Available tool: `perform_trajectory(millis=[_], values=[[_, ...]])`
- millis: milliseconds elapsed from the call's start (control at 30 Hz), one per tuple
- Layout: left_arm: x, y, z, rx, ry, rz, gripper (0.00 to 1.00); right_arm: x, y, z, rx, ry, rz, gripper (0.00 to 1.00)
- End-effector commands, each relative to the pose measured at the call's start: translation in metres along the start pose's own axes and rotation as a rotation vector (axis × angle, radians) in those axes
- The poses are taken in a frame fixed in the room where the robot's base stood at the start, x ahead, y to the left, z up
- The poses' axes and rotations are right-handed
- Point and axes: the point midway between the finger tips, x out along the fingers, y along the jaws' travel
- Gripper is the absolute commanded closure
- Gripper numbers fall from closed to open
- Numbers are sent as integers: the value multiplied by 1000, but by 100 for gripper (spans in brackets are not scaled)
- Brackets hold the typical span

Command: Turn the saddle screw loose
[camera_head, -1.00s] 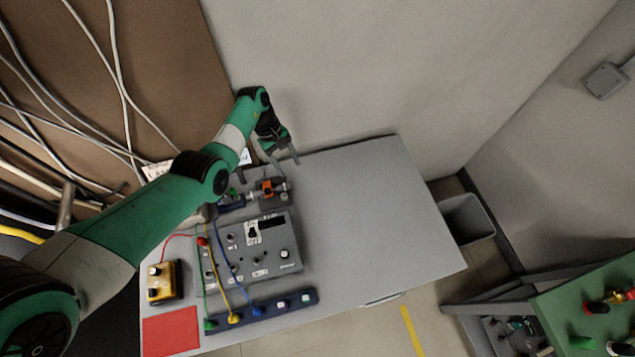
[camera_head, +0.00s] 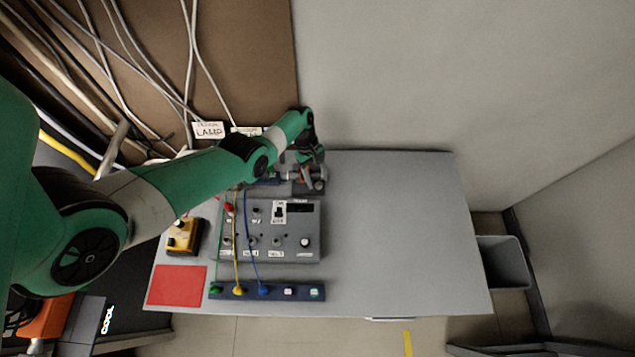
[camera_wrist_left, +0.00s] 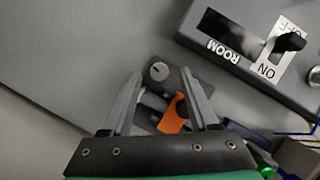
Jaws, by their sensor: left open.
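The saddle screw (camera_wrist_left: 158,71) shows in the left wrist view as a round, slotted silver head on a small dark block. An orange piece (camera_wrist_left: 172,121) sits just below it on the same device. My left gripper (camera_wrist_left: 160,74) is open, with its two fingertips on either side of the screw; whether they touch it I cannot tell. In the head view my left gripper (camera_head: 318,177) reaches down over the device at the back of the table and mostly hides it. My right gripper is in neither view.
A grey control box (camera_head: 283,231) with a switch stands in front of the device. Coloured cables run to a blue socket strip (camera_head: 300,291). A yellow box (camera_head: 184,236) and a red square (camera_head: 177,285) lie at left. The grey table (camera_head: 410,230) is clear at right.

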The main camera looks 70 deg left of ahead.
Motion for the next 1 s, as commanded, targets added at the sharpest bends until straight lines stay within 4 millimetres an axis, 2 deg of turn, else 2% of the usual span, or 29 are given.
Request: perform_trajectory(millis=[33,100,367,700,1000], values=[[8,0,-1,0,-1,-1,40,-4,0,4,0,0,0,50],[11,0,0,0,0,-1,40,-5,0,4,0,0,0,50],[11,0,0,0,0,0,40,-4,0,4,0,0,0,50],[11,0,0,0,0,0,99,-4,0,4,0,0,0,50],[11,0,0,-5,0,2,100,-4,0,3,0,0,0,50]])
